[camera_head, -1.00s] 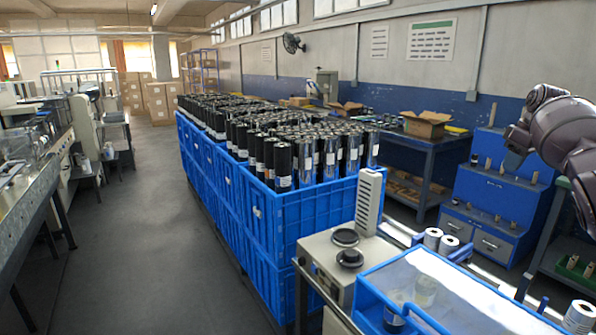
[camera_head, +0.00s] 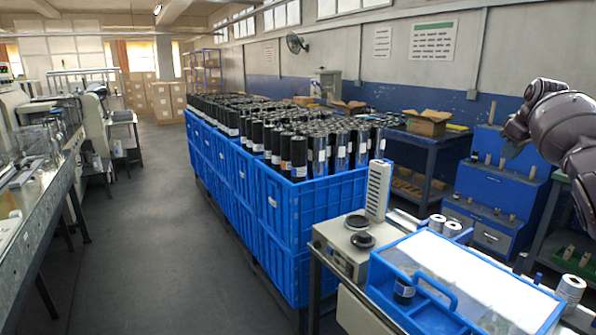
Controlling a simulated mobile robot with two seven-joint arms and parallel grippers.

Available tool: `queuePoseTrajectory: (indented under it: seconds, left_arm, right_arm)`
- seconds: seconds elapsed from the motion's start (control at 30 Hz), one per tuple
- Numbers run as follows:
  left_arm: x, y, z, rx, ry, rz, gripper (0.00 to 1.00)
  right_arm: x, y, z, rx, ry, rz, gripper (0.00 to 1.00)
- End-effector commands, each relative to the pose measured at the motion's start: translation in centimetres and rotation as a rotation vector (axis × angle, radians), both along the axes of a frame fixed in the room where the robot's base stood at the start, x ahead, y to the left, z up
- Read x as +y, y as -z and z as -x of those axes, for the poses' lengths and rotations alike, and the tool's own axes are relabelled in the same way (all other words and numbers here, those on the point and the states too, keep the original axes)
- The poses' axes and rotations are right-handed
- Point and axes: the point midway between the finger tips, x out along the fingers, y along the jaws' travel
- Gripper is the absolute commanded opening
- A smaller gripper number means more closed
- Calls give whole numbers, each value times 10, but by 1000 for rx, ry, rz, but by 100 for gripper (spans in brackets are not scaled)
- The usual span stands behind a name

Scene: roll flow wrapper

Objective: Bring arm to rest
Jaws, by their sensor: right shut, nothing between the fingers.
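My right arm (camera_head: 566,130) is a dark, bent arm at the right edge, raised in front of the blue wall. My left arm and gripper are out of view.
A blue-framed box (camera_head: 392,272) with a clear cover stands at lower right, beside a grey machine (camera_head: 335,243). Blue crates (camera_head: 285,235) hold many black rolls. A blue shelf unit (camera_head: 486,222) is under the arm. The grey aisle floor (camera_head: 145,240) is clear.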

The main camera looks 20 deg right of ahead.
Motion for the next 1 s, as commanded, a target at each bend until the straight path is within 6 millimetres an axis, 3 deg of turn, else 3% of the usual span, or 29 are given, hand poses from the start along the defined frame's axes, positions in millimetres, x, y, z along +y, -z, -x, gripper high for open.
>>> queuePoseTrajectory:
  seconds: [0.1, 0.2, 0.3, 0.4, 0.53, 0.67, 0.87, 1.0]
  left_arm:
    - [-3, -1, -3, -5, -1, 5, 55]
    - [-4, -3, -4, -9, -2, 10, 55]
    - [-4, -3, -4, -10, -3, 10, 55]
    - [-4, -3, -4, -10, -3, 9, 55]
    - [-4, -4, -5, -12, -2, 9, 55]
    - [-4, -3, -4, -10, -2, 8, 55]
    - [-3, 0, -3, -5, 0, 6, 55]
    - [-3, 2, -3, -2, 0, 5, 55]
  right_arm:
    - [1, -35, -23, -136, 55, 120, 0]
    - [16, -61, -49, -263, 73, 216, 0]
    - [39, -69, -75, -376, 70, 305, 0]
    - [73, -59, -101, -489, 41, 383, 0]
    - [131, -19, -126, -626, -35, 446, 0]
    - [190, 34, -133, -736, -122, 455, 0]
    - [273, 122, -112, -854, -239, 397, 0]
    - [323, 181, -79, -911, -299, 329, 0]
